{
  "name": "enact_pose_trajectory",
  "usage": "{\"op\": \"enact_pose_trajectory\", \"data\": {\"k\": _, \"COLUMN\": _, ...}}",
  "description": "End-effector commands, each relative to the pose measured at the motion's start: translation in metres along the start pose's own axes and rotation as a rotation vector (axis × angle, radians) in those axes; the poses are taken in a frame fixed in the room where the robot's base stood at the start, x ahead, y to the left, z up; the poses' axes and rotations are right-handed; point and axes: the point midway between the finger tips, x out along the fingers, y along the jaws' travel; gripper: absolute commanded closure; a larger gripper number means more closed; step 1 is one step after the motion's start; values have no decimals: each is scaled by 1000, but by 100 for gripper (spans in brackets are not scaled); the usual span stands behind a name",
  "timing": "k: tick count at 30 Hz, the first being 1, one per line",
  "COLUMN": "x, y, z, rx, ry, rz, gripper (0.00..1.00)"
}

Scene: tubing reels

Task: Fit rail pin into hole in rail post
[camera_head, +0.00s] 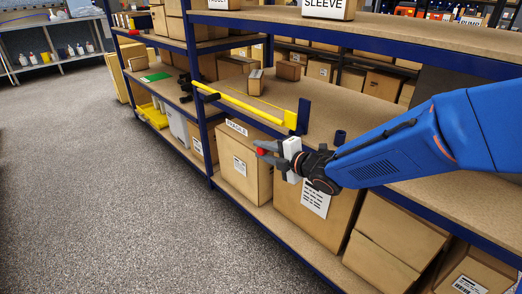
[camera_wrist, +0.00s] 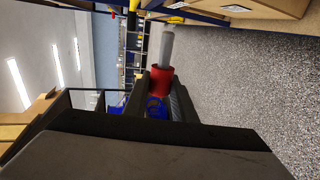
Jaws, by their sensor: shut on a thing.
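The rail pin (camera_wrist: 161,78) has a red collar and a grey shaft, and points away from my gripper in the wrist view. My gripper (camera_wrist: 158,92) is shut on it, with a blue part showing between the fingers. In the head view, only a bit of red (camera_head: 261,151) shows at the tips of my gripper (camera_head: 262,148). My gripper is in front of the shelf edge, to the left of and below the dark blue rail post (camera_head: 303,116) in the picture. A yellow rail (camera_head: 245,106) runs to a yellow block (camera_head: 290,120) beside the post. I cannot make out the hole.
A short dark blue cylinder (camera_head: 340,137) stands on the middle shelf board (camera_head: 325,95), right of the post. Cardboard boxes fill the lower shelf, including a FRAGILE box (camera_head: 240,165) near my gripper. A blue upright (camera_head: 208,150) stands left. The grey floor (camera_head: 110,200) is clear.

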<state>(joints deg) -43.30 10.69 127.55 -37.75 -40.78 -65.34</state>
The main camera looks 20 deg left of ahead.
Motion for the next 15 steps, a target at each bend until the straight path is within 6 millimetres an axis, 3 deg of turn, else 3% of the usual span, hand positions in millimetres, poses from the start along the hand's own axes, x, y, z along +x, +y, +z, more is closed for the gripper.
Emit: {"op": "enact_pose_trajectory", "data": {"k": 15, "x": -3, "y": 1, "z": 32, "rx": 1, "ry": -1, "rz": 2, "gripper": 100}}
